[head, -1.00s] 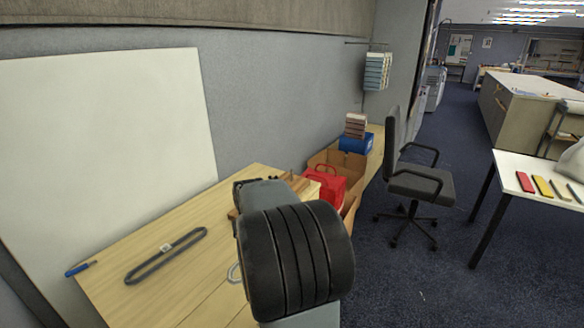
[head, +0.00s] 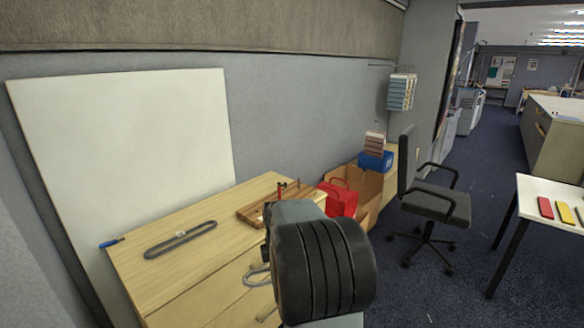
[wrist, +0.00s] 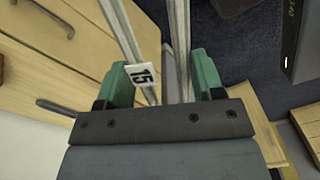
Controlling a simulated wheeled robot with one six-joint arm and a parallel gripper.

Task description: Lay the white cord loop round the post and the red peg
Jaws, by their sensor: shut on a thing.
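The white cord loop (wrist: 180,25) hangs in my gripper (wrist: 163,78). Its pale strands run between the green fingers in the wrist view, with a white tag marked 15 beside them. Part of the loop (head: 258,272) also shows left of my arm in the head view, in front of the table. The red peg (head: 281,190) stands upright on a wooden board (head: 252,214) at the table's far right end. My arm hides part of the board, and I cannot make out the post clearly. The loop is apart from the peg.
A dark grey loop (head: 160,251) with a pale tag and a blue pen-like tool (head: 111,243) lie on the table (head: 150,285). A red bag (head: 343,199) and an open cardboard box (head: 368,187) stand beyond the board. An office chair (head: 438,205) stands to the right.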

